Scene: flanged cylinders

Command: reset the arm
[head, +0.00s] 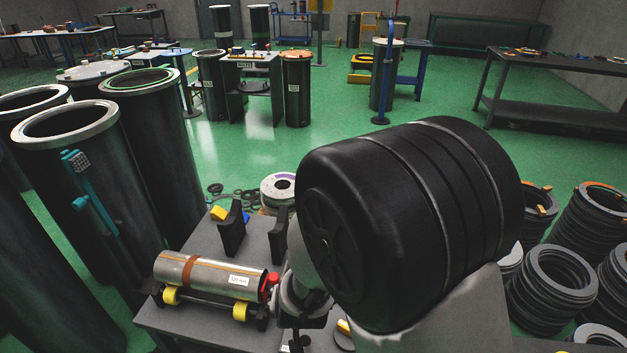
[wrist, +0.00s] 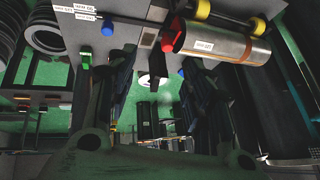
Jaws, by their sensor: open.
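My gripper (wrist: 157,78) shows in the wrist view with its two dark fingers well apart. It is open and I see nothing held between them. The fingers point toward the grey bench (wrist: 130,12), which appears at the top of that view. A silver cylinder (wrist: 213,43) with a white label and a red end piece (wrist: 172,32) lies beyond the right finger. In the head view the same silver cylinder (head: 205,273) lies sideways on yellow rollers (head: 172,295) on the bench. I cannot make out my fingers in the head view; a large black rounded body hides much of the centre.
Tall dark flanged cylinders (head: 150,140) crowd the left beside the bench. Black upright brackets (head: 232,230) stand on the bench. Stacked dark rings (head: 552,285) sit at lower right. A blue post (head: 386,75) and work tables (head: 555,115) are farther back.

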